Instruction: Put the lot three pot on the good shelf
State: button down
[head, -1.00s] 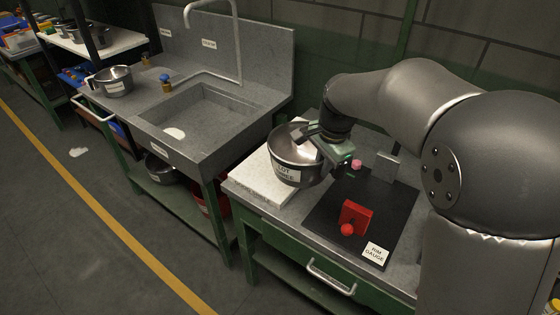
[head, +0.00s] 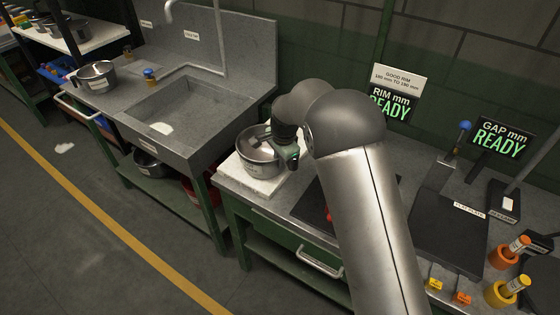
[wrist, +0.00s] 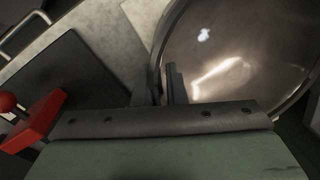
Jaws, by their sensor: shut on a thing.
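A steel pot (head: 257,157) with a white label is at the white board on the front left of the bench. My gripper (head: 284,150) is shut on its right rim. The label is too small to read now. I cannot tell whether the pot's base touches the board or is slightly above it. In the wrist view the pot's shiny inside (wrist: 235,55) fills the upper right, with the fingers (wrist: 160,88) at its rim. A rack shelf (head: 95,38) with pots stands at the far upper left; no name on it is readable.
A white board (head: 255,183) lies under the pot. The sink (head: 178,108) is left of it, with another pot (head: 97,76) on its far end. The red-handled rim gauge (wrist: 32,122) is right of the pot. A gap gauge plate (head: 450,235) and coloured tags lie further right.

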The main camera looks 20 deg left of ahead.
jog(key=shift+f, duration=0.55)
jog(key=shift+f, duration=0.1)
jog(key=c, duration=1.5)
grip_release()
jog(key=shift+f, duration=0.1)
jog(key=shift+d, duration=0.1)
